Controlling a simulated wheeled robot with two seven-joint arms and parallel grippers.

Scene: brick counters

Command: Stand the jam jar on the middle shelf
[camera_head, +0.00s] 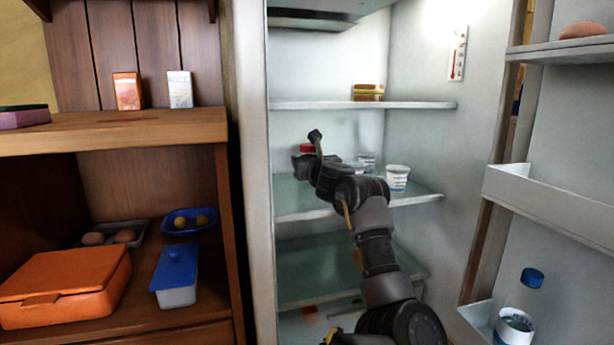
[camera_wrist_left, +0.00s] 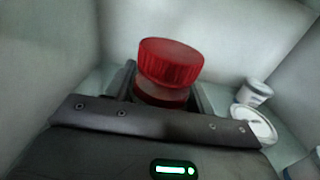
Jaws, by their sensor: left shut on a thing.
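The jam jar shows as a red lid (camera_head: 306,148) behind my left gripper (camera_head: 308,163) in the head view. In the left wrist view its ribbed red lid (camera_wrist_left: 170,62) stands up between the fingers of my left gripper (camera_wrist_left: 166,97), which is shut on it. The jar's lower part is hidden. The jar is inside the fridge, over the back left of the middle shelf (camera_head: 290,204); I cannot tell whether it touches the shelf.
White tubs (camera_head: 397,178) stand on the middle shelf to the right of the jar, also in the left wrist view (camera_wrist_left: 255,92). The upper shelf (camera_head: 420,105) holds a yellow-brown item (camera_head: 368,92). The open fridge door (camera_head: 550,205) is on the right, a wooden cupboard (camera_head: 110,132) on the left.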

